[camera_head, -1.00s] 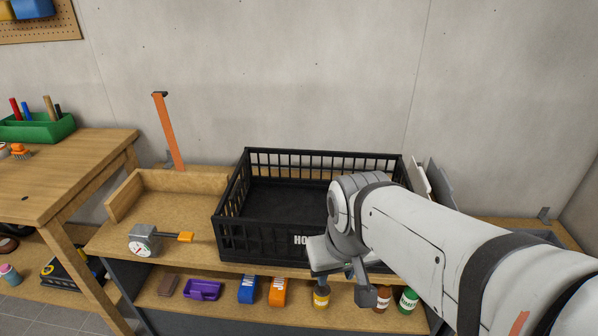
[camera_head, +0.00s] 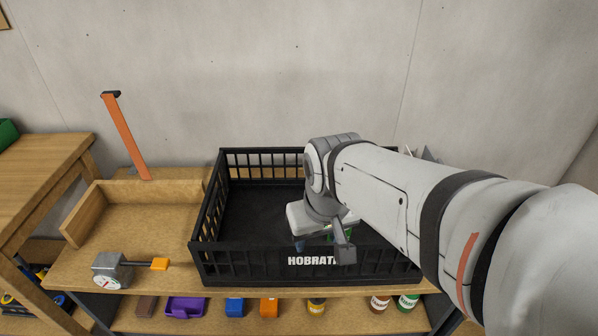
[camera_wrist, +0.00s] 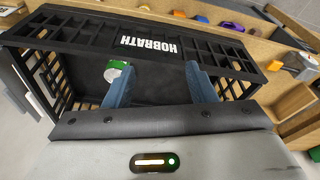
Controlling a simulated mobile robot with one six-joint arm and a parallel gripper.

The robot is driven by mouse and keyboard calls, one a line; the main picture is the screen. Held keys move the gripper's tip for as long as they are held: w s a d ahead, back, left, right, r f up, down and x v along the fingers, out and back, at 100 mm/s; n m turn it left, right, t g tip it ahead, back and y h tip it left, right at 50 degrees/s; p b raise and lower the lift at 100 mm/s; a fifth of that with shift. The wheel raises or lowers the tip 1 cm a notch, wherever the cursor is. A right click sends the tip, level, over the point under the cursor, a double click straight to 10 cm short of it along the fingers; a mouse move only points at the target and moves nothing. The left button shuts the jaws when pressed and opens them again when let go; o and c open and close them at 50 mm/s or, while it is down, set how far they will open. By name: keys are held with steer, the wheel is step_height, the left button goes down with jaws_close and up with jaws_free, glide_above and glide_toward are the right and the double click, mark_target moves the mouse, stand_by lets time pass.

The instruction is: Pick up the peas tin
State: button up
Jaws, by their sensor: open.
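A green tin with a pale, silvery top (camera_wrist: 117,66) is inside the black crate (camera_wrist: 215,55), by the left finger in the wrist view. In the head view my gripper (camera_head: 322,246) points down over the crate's front right part. The left finger partly hides the tin; I cannot tell whether they touch.
The crate's slatted walls stand close around my gripper, with its front wall marked HOBRATH. A grey dial device (camera_head: 112,270) sits to the left on the bench. A shelf below holds a purple bin (camera_head: 185,307) and several jars. The crate's left part looks empty.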

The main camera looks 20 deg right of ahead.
steer(key=o, duration=0.6)
steer(key=w+d+f+b, duration=0.1)
steer(key=w+d+f, duration=0.2)
steer(key=w, duration=0.1)
steer(key=w+d+f+g+b, duration=0.1)
steer(key=w+d+f+b, duration=0.1)
steer(key=w, duration=0.3)
steer(key=shift+w+d+f+n+b, duration=0.3)
steer(key=shift+d+f+n, duration=0.15)
steer(key=shift+f, duration=0.45)
steer(key=shift+o, duration=0.6)
steer(key=shift+n+g, duration=0.55)
steer(key=shift+g, duration=0.25)
steer(key=w+d+f+b, duration=0.1)
steer(key=w+d+f, duration=0.1)
steer(key=f, duration=0.1)
steer(key=w+d+f+b, duration=0.1)
steer(key=w+d+f, duration=0.2)
steer(key=f, duration=0.1)
steer(key=w+d+f+b, duration=0.1)
steer(key=w+d+f, duration=0.2)
steer(key=shift+d+f, duration=0.25)
steer(key=shift+f, duration=0.15)
steer(key=shift+d+f, duration=0.1)
steer(key=shift+f, duration=0.25)
steer(key=f, duration=0.7)
steer(key=shift+w+f, duration=0.1)
steer(key=shift+w, duration=0.2)
